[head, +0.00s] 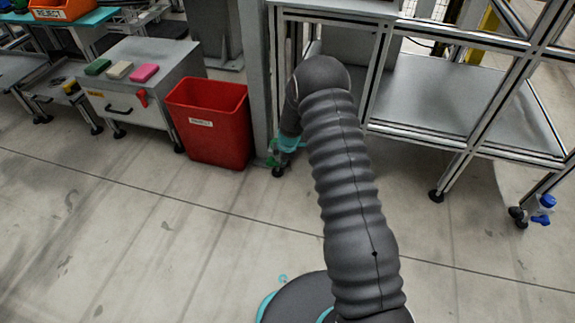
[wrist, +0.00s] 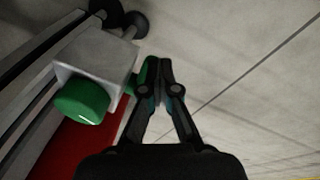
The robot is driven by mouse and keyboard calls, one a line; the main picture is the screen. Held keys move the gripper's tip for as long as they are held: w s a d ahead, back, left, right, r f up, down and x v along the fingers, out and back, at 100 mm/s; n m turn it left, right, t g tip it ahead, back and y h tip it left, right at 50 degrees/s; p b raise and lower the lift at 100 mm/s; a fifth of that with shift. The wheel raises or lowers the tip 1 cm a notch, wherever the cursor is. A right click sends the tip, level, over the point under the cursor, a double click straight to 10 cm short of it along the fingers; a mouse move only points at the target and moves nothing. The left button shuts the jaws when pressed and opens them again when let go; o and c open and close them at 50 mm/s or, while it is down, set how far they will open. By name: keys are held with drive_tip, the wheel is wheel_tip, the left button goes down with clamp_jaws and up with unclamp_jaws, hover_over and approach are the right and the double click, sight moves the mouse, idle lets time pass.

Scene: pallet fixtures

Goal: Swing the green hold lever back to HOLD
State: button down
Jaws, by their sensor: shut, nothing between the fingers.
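In the wrist view a pale grey block (wrist: 97,58) carries a round green knob (wrist: 82,102) on its near face. A green lever part (wrist: 147,74) sticks out on the block's other side. My gripper (wrist: 159,68) is shut and empty, its fingertips right beside this green part; I cannot tell whether they touch. The fingers hide part of the lever, and no HOLD mark is readable. In the head view a small green piece (head: 271,157) shows low by the grey post, beside the teal part of my arm; my gripper is mostly hidden there.
A red bin (head: 208,122) stands left of the grey post (head: 258,70). A white cabinet (head: 141,88) with green, beige and pink blocks is further left. A metal-framed rack (head: 455,105) stands to the right. The floor in front is clear.

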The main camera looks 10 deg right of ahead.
drive_tip(key=shift+s+a+f, duration=0.1)
drive_tip(key=shift+s+f, duration=0.2)
drive_tip(key=shift+f, duration=0.25)
drive_tip(key=shift+r, duration=0.1)
drive_tip(key=s+d+r, duration=0.6)
drive_tip(key=d, duration=0.2)
drive_tip(key=shift+s, duration=0.2)
idle(0.6)
